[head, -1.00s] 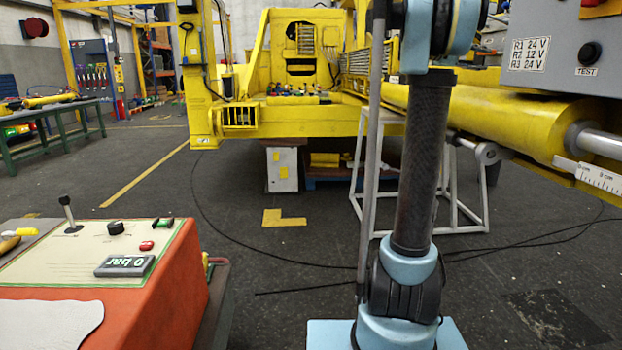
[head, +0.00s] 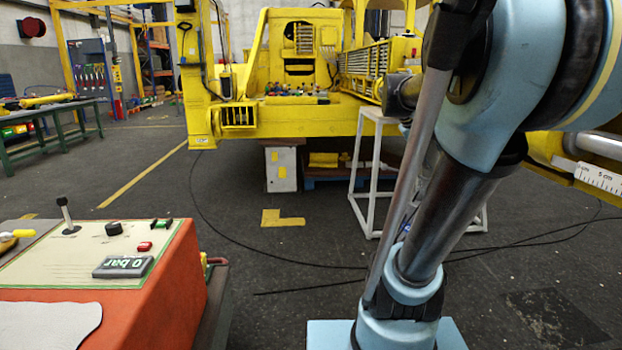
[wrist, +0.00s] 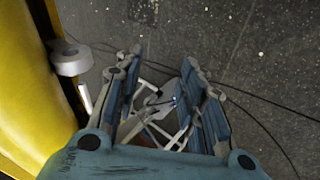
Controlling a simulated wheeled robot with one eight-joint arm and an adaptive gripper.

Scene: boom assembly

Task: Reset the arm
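My gripper (wrist: 162,58) shows in the wrist view with its two blue-grey fingers spread apart. Nothing is held between them; the floor and part of a white frame stand (wrist: 160,112) show through the gap. In the head view my arm leans up and to the right, with a large blue joint close to the camera at upper right. My gripper cannot be made out clearly in the head view.
A yellow cylinder (wrist: 18,75) with a grey end eye (wrist: 70,62) lies close on the left in the wrist view. An orange control box (head: 165,290) reading 0 bar stands at lower left. The yellow machine (head: 300,120) stands behind. Black cables (head: 300,290) cross the floor.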

